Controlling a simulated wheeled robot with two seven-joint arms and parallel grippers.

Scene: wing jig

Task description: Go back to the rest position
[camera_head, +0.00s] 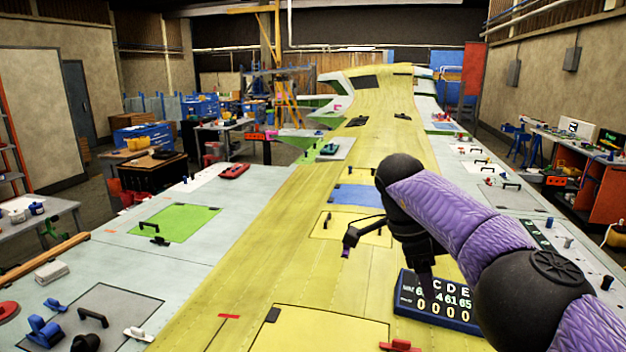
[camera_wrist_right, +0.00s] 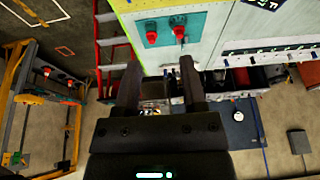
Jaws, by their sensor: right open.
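My right arm, with a purple sleeve and black joints, comes in from the right in the head view and bends down over the yellow wing panel (camera_head: 235,290). My right gripper (camera_wrist_right: 158,82) shows in the wrist view with its two dark fingers apart and nothing between them. My left gripper is in neither view.
A green panel (camera_head: 175,222) and a grey panel (camera_head: 98,310) with black handles lie to the left. Blue clamps (camera_head: 43,331) sit at the front left, a red clamp (camera_head: 399,345) at the front. A red ladder (camera_wrist_right: 112,40) stands in the wrist view.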

